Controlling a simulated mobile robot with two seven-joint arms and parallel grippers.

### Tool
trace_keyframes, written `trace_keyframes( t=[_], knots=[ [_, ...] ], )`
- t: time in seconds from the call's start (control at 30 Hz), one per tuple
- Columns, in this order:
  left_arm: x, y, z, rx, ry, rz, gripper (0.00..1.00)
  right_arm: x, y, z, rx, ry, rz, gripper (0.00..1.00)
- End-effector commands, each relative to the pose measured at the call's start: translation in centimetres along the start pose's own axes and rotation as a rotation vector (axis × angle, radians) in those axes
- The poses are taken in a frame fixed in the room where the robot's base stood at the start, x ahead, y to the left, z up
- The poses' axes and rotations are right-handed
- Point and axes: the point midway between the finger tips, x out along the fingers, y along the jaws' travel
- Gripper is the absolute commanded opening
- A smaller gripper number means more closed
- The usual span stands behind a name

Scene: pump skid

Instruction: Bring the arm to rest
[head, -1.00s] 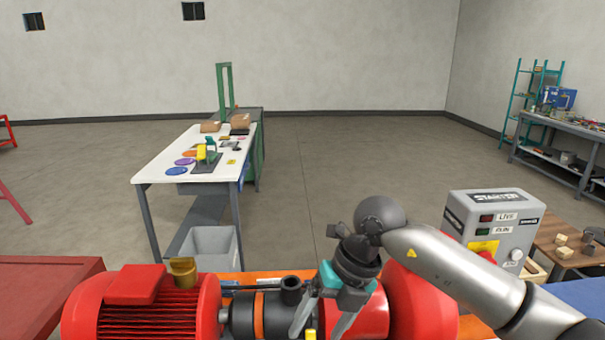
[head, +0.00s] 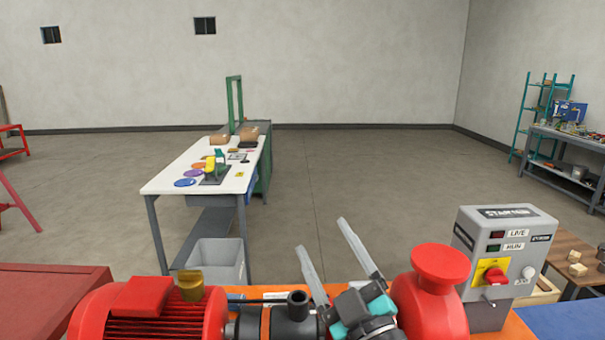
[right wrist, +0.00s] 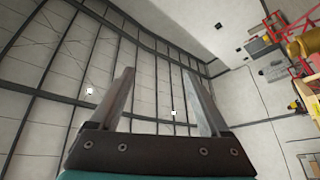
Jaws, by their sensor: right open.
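My right gripper (head: 331,260) is in the lower middle of the head view, in front of the red and black pump set. Its two grey fingers point up and are spread apart with nothing between them. In the right wrist view the same open fingers (right wrist: 166,100) show against the ceiling and walls. The rest of my right arm is mostly below the frame. My left gripper is not in view.
The red motor (head: 150,312), red pump casing (head: 430,295) and grey starter box (head: 500,255) stand close around the gripper. A white table (head: 172,180) and grey bin (head: 217,258) are beyond. Open floor lies right of the table.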

Motion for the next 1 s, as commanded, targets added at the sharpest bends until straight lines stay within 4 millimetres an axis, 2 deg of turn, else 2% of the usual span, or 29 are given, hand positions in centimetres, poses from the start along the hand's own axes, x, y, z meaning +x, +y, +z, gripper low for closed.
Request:
trace_keyframes(
  t=[0.03,0.17,0.2,0.27,0.3,0.37,0.4,0.57,0.8,0.87,0.9,1.0],
  knots=[
    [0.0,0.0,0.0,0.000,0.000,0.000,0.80,-1.2,0.4,2.4,0.051,-0.113,0.028,0.80],
    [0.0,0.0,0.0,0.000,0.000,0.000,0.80,-5.4,0.7,8.4,0.168,-0.419,0.070,0.80],
    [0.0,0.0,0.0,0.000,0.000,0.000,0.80,-7.1,0.4,10.1,0.202,-0.515,0.072,0.80],
    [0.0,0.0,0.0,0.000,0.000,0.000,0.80,-9.9,-0.3,12.4,0.252,-0.658,0.068,0.80],
    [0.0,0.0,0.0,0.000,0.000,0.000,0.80,-11.9,-0.8,13.8,0.285,-0.754,0.059,0.80],
    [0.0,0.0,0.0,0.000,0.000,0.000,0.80,-15.2,-1.9,15.4,0.332,-0.893,0.037,0.80],
    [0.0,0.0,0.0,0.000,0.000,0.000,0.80,-17.4,-2.7,16.3,0.360,-0.985,0.016,0.80],
    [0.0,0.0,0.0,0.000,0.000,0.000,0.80,-25.5,-5.6,17.6,0.459,-1.285,-0.088,0.80],
    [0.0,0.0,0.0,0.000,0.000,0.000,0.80,-34.9,-8.9,15.9,0.564,-1.599,-0.264,0.80],
    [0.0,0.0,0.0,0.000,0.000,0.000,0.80,-37.0,-9.5,15.1,0.588,-1.666,-0.313,0.80],
    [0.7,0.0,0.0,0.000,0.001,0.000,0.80,-36.9,-10.4,16.7,0.583,-1.661,-0.311,0.80],
    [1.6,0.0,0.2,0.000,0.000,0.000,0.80,-37.6,-12.3,19.3,0.580,-1.667,-0.313,0.80]
  ],
)
